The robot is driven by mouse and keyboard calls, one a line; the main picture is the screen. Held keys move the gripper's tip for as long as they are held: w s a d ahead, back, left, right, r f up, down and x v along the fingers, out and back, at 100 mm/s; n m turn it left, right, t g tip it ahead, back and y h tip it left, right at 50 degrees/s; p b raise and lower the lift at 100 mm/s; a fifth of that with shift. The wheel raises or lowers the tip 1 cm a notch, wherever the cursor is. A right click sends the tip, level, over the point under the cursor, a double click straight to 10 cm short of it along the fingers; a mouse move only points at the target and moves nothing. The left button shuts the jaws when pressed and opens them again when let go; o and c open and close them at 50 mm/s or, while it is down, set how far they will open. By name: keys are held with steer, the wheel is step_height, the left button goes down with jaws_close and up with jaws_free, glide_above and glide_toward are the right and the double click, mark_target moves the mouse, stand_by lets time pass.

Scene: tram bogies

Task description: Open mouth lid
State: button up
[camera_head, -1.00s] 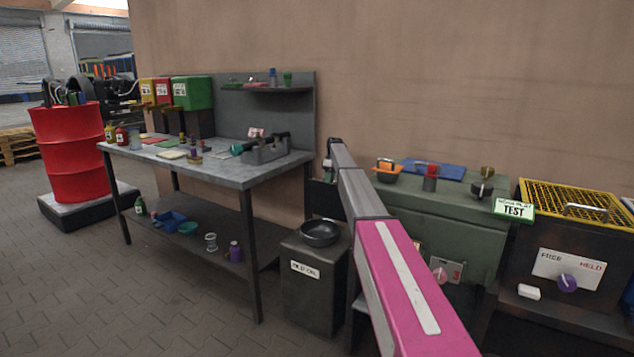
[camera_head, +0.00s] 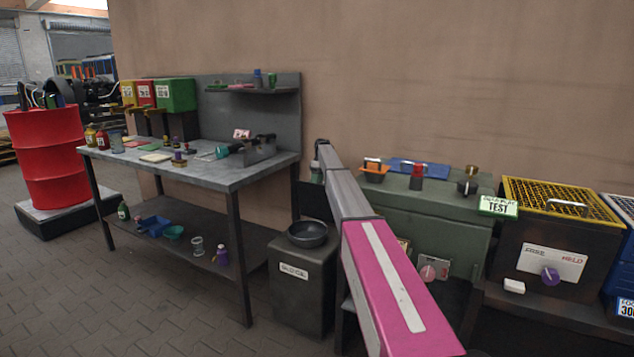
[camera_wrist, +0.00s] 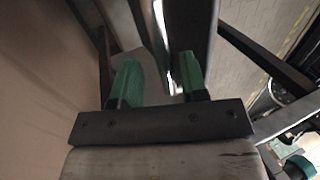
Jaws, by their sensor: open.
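No part is clearly marked as the mouth lid, so I cannot tell which one it is. A dark grey bin (camera_head: 302,290) with a white label stands on the floor at the middle of the head view. A round black dish-like piece (camera_head: 308,234) sits on its top; I cannot tell whether it is a lid or an open funnel. In the wrist view my gripper (camera_wrist: 158,78) has its two green fingers apart, with nothing seen held between them. My pink and grey arm crosses the head view, and its far end reaches near the workbench's right end.
A workbench (camera_head: 199,175) with small items and a lower shelf stands left of the bin. A green cabinet (camera_head: 432,215) and a dark box with a yellow grate (camera_head: 562,206) stand to the right. A red drum (camera_head: 48,155) is at far left. Floor in front is clear.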

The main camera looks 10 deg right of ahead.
steer(key=v, duration=1)
steer(key=shift+w+r, duration=0.15)
steer(key=shift+r, duration=0.15)
